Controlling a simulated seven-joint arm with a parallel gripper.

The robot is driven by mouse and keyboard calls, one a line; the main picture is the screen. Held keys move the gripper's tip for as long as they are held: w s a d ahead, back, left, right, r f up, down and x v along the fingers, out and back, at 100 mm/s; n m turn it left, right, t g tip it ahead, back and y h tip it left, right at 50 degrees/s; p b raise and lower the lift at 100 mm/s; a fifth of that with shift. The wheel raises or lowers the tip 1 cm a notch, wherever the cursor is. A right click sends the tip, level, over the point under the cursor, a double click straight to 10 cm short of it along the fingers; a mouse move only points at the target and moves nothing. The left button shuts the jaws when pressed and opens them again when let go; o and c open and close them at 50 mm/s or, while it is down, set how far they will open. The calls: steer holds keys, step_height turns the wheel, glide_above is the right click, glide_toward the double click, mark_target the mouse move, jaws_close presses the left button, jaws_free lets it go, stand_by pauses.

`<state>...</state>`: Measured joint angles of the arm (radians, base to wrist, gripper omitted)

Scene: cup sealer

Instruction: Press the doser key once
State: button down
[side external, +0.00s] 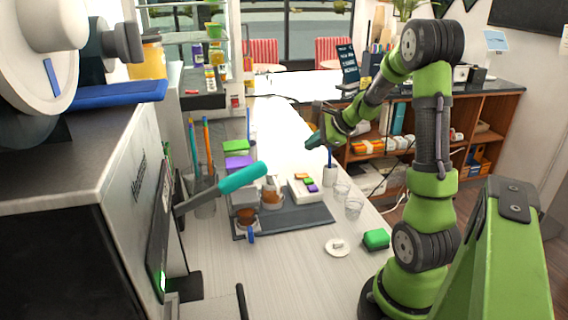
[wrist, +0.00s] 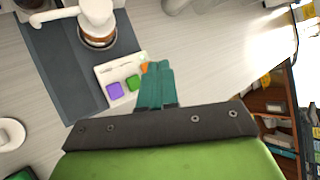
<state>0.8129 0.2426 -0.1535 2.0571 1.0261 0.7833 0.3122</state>
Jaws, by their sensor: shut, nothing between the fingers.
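My gripper (side external: 310,144) is shut and empty, in the air above the counter and behind the doser in the side view. In the wrist view its teal fingertips (wrist: 157,64) overlap the orange key's right edge. I cannot tell from this whether they touch it; the side view shows them apart.
A dark mat (side external: 300,220) with amber-filled cups lies left of the doser. A white pen cup (side external: 329,177) and clear glasses (side external: 353,208) stand to its right. A teal-handled lever (side external: 242,177) juts over the counter.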

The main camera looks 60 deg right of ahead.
mark_target(311, 181)
steer(key=shift+f, duration=4.4)
steer(key=shift+f, duration=0.15)
steer(key=shift+f, duration=0.3)
steer(key=shift+f, duration=0.45)
steer(key=shift+r, duration=0.9)
steer(key=shift+r, duration=2.55)
